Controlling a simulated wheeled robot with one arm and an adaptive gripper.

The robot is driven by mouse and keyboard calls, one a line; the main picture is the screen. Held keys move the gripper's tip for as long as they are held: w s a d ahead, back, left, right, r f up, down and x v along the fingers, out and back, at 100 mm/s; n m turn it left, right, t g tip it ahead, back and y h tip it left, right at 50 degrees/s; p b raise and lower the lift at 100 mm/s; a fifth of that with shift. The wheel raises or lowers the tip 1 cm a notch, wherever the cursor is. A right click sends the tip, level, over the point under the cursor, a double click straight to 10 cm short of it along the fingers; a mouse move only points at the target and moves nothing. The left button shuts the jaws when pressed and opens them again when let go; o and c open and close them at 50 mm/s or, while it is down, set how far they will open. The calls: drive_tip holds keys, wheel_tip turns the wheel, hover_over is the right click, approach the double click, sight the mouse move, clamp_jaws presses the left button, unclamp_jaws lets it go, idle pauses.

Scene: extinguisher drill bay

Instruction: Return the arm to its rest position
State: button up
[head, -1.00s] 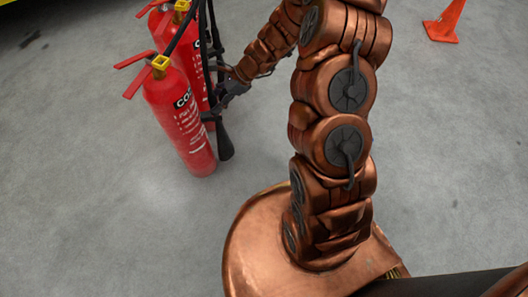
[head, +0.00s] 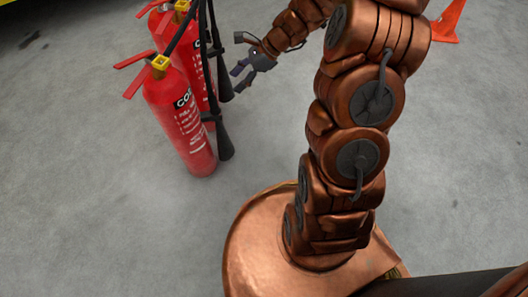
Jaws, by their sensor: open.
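My copper-coloured arm (head: 355,130) rises from my base at the lower right and bends over at the top of the head view. My gripper (head: 240,66) is at the upper middle, with its dark fingers spread open and pointing left. It is empty and lies just right of the extinguishers' black hoses and horns. A gap of floor shows between most of the gripper and the horns. The front red extinguisher (head: 186,125) stands upright, with a red handle and a yellow collar. A second red extinguisher (head: 203,65) stands behind it, partly hidden.
An orange cone (head: 447,22) stands at the upper right, partly hidden by my arm. A dark mark and a yellow edge show at the upper left. The grey concrete floor (head: 80,200) is clear at the left and front.

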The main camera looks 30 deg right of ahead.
drive_tip(key=shift+s+d+r, duration=0.1)
drive_tip(key=shift+d+r, duration=0.15)
drive_tip(key=shift+d, duration=0.05)
drive_tip(key=s+a+r+n+g+h+p, duration=0.1)
drive_tip(key=s+a+r+n+p, duration=0.35)
drive_tip(key=r, duration=0.45)
drive_tip(key=s+a+r+n+g+h+p, duration=0.1)
drive_tip(key=s+r+n+p, duration=0.2)
drive_tip(key=s+r+p, duration=0.5)
drive_tip(key=s+a+r+n+g+h+p, duration=0.1)
drive_tip(key=s+a+r+n+g+p, duration=0.3)
drive_tip(key=r, duration=0.6)
drive_tip(key=s+d+r+n+t+h+p, duration=0.1)
drive_tip(key=s+d+r+n+h+p, duration=0.1)
drive_tip(key=s+r+p, duration=0.6)
drive_tip(key=s+d+r+n+t+h+p, duration=0.1)
drive_tip(key=s+d+r+n+h+p, duration=0.2)
drive_tip(key=s+r+n+p, duration=0.4)
wheel_tip(320, 180, up, 7)
drive_tip(key=s+d+p, duration=0.1)
drive_tip(key=s+p, duration=0.1)
drive_tip(key=p, duration=0.2)
drive_tip(key=shift+d+h+p, duration=0.3)
drive_tip(key=shift+d+p, duration=0.05)
